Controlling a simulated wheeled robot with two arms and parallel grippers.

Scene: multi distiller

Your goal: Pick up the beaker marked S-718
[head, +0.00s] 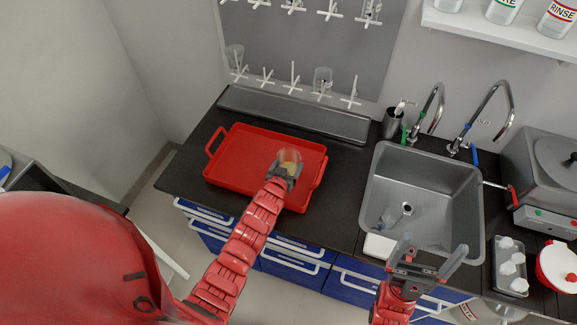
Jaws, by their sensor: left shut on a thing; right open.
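My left gripper (283,172) is shut on a small clear beaker (290,156) with something yellowish at it, over the right part of the red tray (235,150). Any marking on this beaker is too small to read, and its lower part is hidden by the gripper. My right gripper (428,254) is open and empty in front of the sink. Other clear vessels hang on the pegboard, one at the left (235,54) and one further right (322,78); I see no readable label on them.
A steel sink (378,190) with two taps lies right of the tray. A grey trough (290,114) runs along the wall behind the tray.

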